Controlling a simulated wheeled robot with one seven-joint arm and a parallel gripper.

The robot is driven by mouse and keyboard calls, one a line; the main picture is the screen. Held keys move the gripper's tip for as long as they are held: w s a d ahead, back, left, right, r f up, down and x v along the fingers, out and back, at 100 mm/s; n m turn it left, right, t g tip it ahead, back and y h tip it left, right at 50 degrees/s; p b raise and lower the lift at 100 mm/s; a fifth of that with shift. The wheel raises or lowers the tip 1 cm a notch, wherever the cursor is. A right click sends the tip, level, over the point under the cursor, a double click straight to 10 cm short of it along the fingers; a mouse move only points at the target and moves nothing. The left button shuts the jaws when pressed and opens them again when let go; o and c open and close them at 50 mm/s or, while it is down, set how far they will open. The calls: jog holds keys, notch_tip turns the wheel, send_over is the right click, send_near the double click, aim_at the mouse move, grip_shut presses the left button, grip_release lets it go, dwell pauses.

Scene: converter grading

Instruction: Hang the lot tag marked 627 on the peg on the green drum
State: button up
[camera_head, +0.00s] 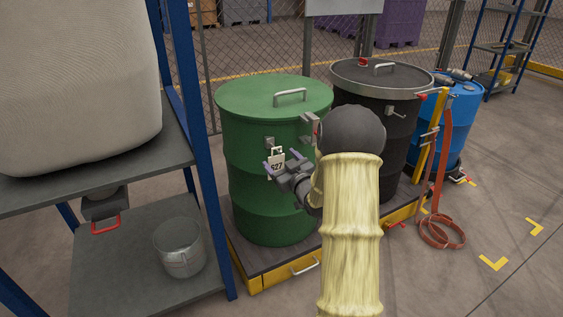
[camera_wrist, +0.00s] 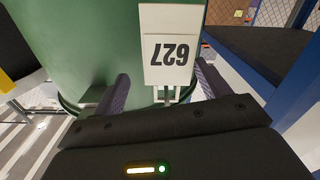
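The white lot tag marked 627 (camera_head: 277,164) is upright against the front of the green drum (camera_head: 262,205). Its pale loop is at the top, right by the small grey peg (camera_head: 269,142); I cannot tell for sure whether the loop is over the peg. My gripper (camera_head: 283,165) is at the tag, with its purple-grey fingers spread to either side. In the wrist view the tag (camera_wrist: 172,45) appears upside down, beyond and between the parted fingertips (camera_wrist: 162,85), with visible gaps beside its loop. The gripper body hides the loop's end there.
A black drum (camera_head: 370,95) stands right of the green one on the yellow-edged platform (camera_head: 262,277). A blue drum (camera_head: 455,115) and an orange strap (camera_head: 440,185) are farther right. A blue-posted shelf (camera_head: 205,180) with a metal bucket (camera_head: 180,248) is close on the left.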

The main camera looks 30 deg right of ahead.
jog(key=s+p, duration=0.4)
jog(key=s, duration=1.3)
jog(key=shift+s+d, duration=0.25)
jog(key=shift+d, duration=0.05)
jog(key=shift+w, duration=0.1)
